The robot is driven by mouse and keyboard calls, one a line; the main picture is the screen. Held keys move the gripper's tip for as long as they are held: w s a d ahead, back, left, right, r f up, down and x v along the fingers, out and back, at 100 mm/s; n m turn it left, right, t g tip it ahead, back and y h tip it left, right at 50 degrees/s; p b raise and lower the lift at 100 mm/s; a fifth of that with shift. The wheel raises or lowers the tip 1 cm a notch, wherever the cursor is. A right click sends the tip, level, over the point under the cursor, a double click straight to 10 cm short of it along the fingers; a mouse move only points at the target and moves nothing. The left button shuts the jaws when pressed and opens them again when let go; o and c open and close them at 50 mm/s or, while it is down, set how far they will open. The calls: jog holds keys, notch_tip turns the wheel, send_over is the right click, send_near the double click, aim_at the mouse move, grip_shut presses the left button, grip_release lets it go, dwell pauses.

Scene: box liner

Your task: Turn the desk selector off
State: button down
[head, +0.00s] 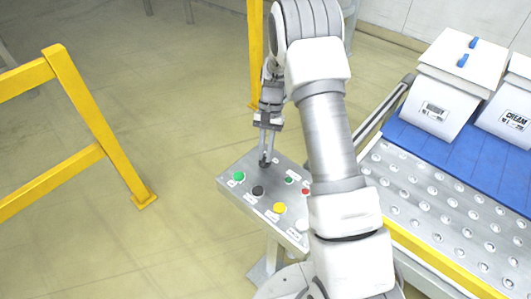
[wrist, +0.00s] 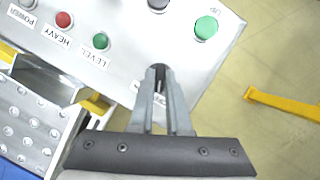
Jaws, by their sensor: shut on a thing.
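The desk is a grey sloped control panel (head: 243,193) on a stand, in the middle of the head view; it also fills the top left of the wrist view (wrist: 120,65). My gripper (head: 266,152) points down at its far edge. In the wrist view my gripper (wrist: 161,72) is shut on a small black selector knob (wrist: 160,74). The fingers cover most of the knob and its label, so its setting cannot be read. The knob shows as a dark spot under the fingertips in the head view (head: 265,163).
Near the fingers are a green button (wrist: 206,27) labelled UP, a small green lamp (wrist: 101,41) labelled LEVEL and a red lamp (wrist: 64,19) labelled HEAVY. A yellow button (head: 279,208) sits nearer.

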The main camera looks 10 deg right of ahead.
jog(key=shift+n, duration=0.5)
jog(key=c, duration=0.9)
grip_release()
jog(key=shift+a+v, duration=0.1)
jog(key=shift+v, duration=4.3)
jog(key=shift+a+v, duration=0.15)
jog(key=shift+v, duration=4.2)
jog(key=shift+w, duration=0.1)
